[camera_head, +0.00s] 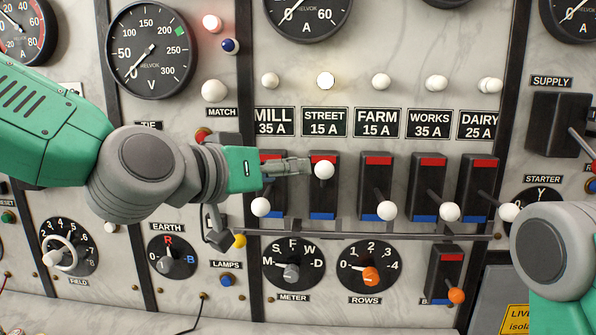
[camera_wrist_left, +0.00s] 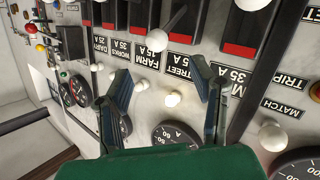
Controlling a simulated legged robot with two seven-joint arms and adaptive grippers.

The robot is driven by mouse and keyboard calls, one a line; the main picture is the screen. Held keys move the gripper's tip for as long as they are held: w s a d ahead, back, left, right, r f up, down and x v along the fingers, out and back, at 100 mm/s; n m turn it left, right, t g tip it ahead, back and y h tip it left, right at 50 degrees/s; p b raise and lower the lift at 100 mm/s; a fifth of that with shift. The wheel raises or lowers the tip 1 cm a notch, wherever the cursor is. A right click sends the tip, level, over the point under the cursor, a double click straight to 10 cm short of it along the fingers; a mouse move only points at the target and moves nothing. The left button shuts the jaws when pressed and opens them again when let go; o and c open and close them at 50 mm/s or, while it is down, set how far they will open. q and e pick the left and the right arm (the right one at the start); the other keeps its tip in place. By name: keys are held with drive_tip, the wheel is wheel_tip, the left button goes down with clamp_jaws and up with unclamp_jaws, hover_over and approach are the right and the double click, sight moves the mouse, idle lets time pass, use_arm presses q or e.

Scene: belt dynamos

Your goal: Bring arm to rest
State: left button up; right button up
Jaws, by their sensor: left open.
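My left gripper (camera_head: 300,166) reaches in from the left in the head view, its fingertips just left of the white knob of the STREET lever (camera_head: 324,170). In the left wrist view the gripper (camera_wrist_left: 163,72) is open, with nothing between its fingers. The STREET knob (camera_wrist_left: 157,40) shows past the fingertips and looks apart from them. The STREET lever is up, and the lamp above it (camera_head: 326,81) is lit. My right arm shows only as a grey joint and green link at the lower right; its gripper is out of frame.
The MILL (camera_head: 260,207), FARM (camera_head: 387,211), WORKS (camera_head: 450,212) and DAIRY (camera_head: 509,212) knobs are down and stick out from the panel. A rail (camera_head: 370,235) runs below them. The METER dial (camera_head: 292,265) and ROWS dial (camera_head: 368,267) sit lower.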

use_arm(q)
drive_tip(key=shift+s+d, duration=0.1)
drive_tip(key=shift+s, duration=0.05)
drive_tip(key=s+a+f+n+g+y+b, duration=0.1)
drive_tip(key=s+a+f+g+b, duration=0.1)
drive_tip(key=f, duration=1)
drive_tip(key=s+a+f+g+y+b, duration=0.1)
drive_tip(key=a+f+y+b, duration=0.15)
drive_tip(key=f, duration=1.05)
drive_tip(key=s+a+f+n+g+y+b, duration=0.1)
drive_tip(key=s+a+f+g+b, duration=0.1)
drive_tip(key=f, duration=1)
drive_tip(key=s+a+f+g+y+b, duration=0.1)
drive_tip(key=s+a+f+g+b, duration=0.1)
drive_tip(key=s+a+f, duration=0.3)
drive_tip(key=s+a+f+g+y+b, duration=0.2)
drive_tip(key=s+a+f, duration=0.3)
drive_tip(key=s+f, duration=0.7)
drive_tip(key=s+a+f+g+y+b, duration=0.1)
drive_tip(key=s+a+f+g+b, duration=0.2)
drive_tip(key=s+f, duration=0.6)
wheel_tip(320, 180, down, 5)
drive_tip(key=shift+s+a+r+b, duration=0.2)
drive_tip(key=shift+a+b, duration=0.65)
drive_tip(key=shift+a, duration=0.35)
drive_tip(key=shift+w+f+y, duration=0.1)
drive_tip(key=shift+w+y, duration=0.05)
drive_tip(key=shift+y, duration=0.1)
